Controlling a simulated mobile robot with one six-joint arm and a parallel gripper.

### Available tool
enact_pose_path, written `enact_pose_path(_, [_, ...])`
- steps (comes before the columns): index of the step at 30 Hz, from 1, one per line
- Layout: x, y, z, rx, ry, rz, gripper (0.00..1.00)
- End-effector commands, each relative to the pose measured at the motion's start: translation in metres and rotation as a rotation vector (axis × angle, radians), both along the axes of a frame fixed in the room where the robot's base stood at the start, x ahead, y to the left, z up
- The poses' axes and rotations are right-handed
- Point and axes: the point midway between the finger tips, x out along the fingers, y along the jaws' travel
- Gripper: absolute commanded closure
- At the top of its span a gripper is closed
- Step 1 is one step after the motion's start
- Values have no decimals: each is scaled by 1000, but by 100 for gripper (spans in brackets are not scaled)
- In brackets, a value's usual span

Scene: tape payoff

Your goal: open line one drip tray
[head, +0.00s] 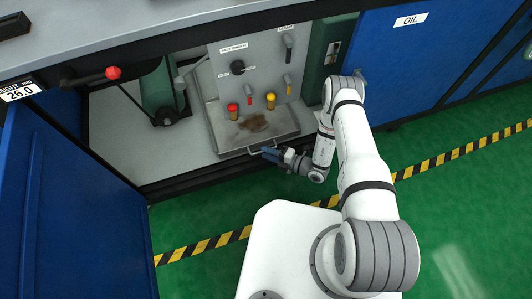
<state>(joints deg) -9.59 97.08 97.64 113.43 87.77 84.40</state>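The drip tray (223,137) is a shallow grey metal tray on the shelf of the open compartment, below the control panel. A brown stain shows on its floor. Its handle is at the front edge, facing me.
A grey panel (262,62) with a black knob, red and yellow fittings and small levers stands behind the tray. A green motor-like unit (158,92) is to its left. An open blue door (60,190) stands at left. Green floor with striped tape lies in front.

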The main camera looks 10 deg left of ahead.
Motion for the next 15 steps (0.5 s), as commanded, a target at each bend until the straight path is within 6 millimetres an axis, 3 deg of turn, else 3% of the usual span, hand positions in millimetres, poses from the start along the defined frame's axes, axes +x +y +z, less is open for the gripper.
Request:
enact_pose_path(4, [2,10,-2,1,0,1,69])
enact_pose_path(13, [3,12,-1,1,0,-1,69])
enact_pose_path(15, [3,12,-1,1,0,-1,75])
